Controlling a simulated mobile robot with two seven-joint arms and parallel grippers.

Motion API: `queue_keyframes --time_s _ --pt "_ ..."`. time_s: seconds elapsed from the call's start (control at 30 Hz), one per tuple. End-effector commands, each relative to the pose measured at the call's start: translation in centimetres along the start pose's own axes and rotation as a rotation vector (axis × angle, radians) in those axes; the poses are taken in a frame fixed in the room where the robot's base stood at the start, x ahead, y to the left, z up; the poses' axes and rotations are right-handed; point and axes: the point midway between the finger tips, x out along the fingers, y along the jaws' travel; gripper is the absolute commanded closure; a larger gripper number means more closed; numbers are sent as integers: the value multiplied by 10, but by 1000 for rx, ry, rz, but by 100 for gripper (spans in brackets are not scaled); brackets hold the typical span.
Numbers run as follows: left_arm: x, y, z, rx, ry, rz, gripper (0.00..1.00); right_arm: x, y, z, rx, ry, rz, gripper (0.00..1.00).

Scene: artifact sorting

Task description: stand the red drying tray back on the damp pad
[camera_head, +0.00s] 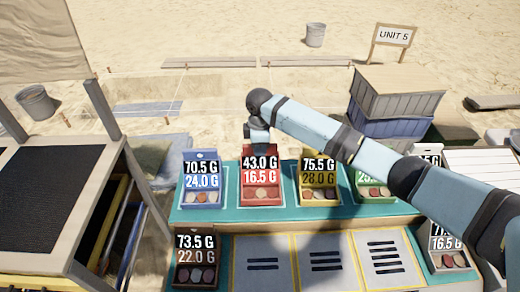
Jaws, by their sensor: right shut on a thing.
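The red drying tray (261,206) is upright at the teal upper shelf, between a blue tray (202,205) and a yellow tray (318,204). It holds a few pale round pieces, and its labels read 43.0 G and 16.5 G. My right gripper (258,143) points down at the tray's top back edge and is shut on it. The fingertips are mostly hidden, and I cannot tell whether the tray's base touches the shelf. My left gripper is out of view.
A green tray (375,199) stands partly behind my right arm. A brown tray (196,278) and another tray (447,262) stand at the lower step's ends. A dark-topped table (45,200) is at left, stacked crates (393,105) behind at right.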

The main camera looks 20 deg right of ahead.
Motion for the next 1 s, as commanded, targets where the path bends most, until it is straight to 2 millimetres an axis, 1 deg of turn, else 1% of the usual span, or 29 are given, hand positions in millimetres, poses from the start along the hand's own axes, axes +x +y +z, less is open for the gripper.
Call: queue_keyframes --time_s 0.03,0.1,0.47,0.5,0.57,0.6,0.87,1.0 --pt "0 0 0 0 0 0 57 7 0 0 1 -1 -1 100" --pt "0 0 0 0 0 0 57 12 0 0 0 1 1 100" --pt "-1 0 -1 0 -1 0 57 16 0 0 0 0 1 100" --pt "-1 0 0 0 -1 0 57 17 0 0 0 -1 1 74" --pt "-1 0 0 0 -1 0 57 17 0 0 0 -1 1 60" --pt "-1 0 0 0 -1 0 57 17 0 0 0 0 1 58" --pt "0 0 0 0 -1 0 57 16 0 0 0 0 2 58" --pt "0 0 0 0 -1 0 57 3 1 0 0 2 2 58"
